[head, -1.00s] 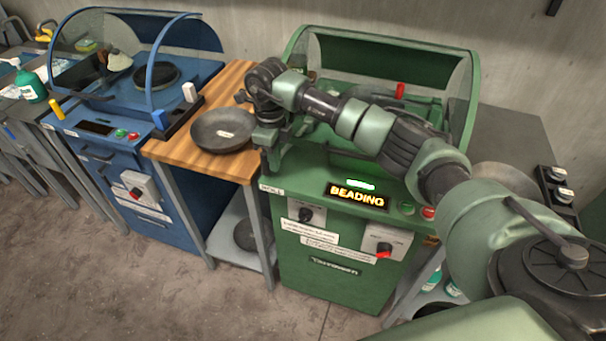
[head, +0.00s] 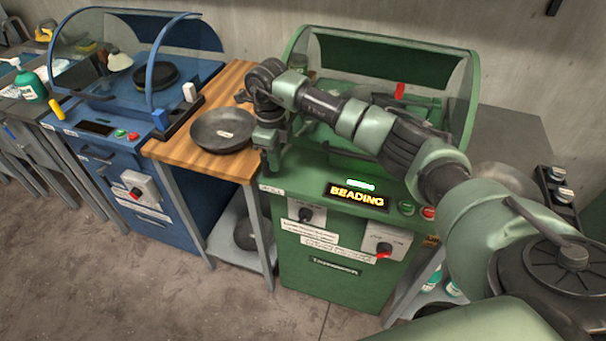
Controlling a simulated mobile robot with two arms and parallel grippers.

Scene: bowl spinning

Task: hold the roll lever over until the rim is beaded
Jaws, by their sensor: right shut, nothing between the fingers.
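The green machine (head: 330,285) stands in the middle under a clear curved hood. Its lit display reads BEADING (head: 357,196), with a small green lit strip above it. My right gripper (head: 271,160) points down at the left front edge of the machine's top. It is shut with nothing between its fingers. I cannot make out the roll lever there; the gripper and wrist cover that corner. My right arm crosses in front of the hood and hides much of the inside, so the bowl rim being beaded cannot be seen. My left gripper is not in view.
A dark bowl (head: 222,130) with a label sits on the wooden table (head: 190,158) left of the machine. A blue machine (head: 150,205) with a hood stands further left. A red-tipped knob (head: 384,250) and buttons are on the green front. Grey floor is clear in front.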

